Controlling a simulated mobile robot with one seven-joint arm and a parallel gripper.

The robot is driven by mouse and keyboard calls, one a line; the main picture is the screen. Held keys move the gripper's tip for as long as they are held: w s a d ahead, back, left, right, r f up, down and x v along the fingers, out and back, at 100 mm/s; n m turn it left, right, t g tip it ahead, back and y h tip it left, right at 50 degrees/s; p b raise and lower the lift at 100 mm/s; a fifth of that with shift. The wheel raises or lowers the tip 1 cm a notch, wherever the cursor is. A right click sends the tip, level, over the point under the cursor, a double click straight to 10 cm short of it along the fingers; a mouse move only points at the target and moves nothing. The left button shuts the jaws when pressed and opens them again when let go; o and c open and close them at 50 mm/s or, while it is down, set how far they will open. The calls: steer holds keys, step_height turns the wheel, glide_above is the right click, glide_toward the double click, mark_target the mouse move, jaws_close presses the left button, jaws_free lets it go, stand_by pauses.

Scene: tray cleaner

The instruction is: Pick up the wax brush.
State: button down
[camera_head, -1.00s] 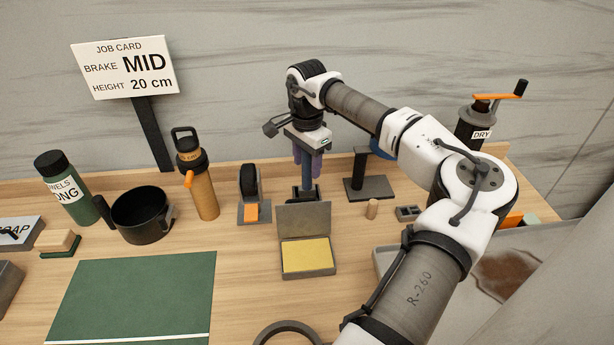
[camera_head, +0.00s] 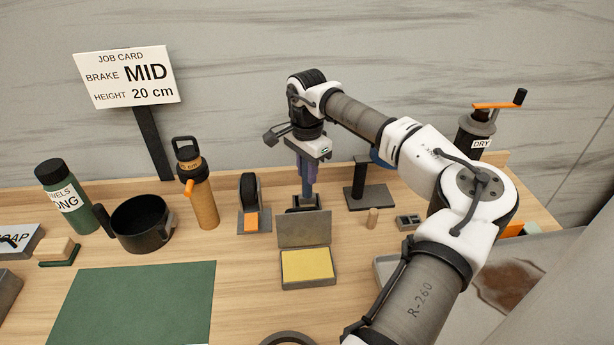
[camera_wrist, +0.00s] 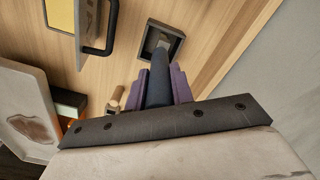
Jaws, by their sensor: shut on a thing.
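The wax brush (camera_head: 308,190) stands upright at the back of the bench, behind the open yellow-pad box. Its lower end is at a dark square holder (camera_head: 292,205); I cannot tell whether it still rests inside. My gripper (camera_head: 307,168) comes from above, with its purple fingers shut on the brush's blue handle. In the wrist view the blue handle (camera_wrist: 159,90) lies between the fingers (camera_wrist: 160,82), and its grey end points into the square holder (camera_wrist: 147,47). The bristles are hidden.
The yellow-pad box (camera_head: 307,268) with its raised lid stands just in front. A tape-like roller stand (camera_head: 250,195) is to the left, a dark post stand (camera_head: 370,194) to the right. A bottle (camera_head: 203,205) and black pot (camera_head: 143,225) stand further left.

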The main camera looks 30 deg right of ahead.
step_height(320, 180, up, 20)
steer(key=b, duration=0.2)
steer(key=shift+f+b, duration=0.2)
steer(key=shift+b, duration=0.15)
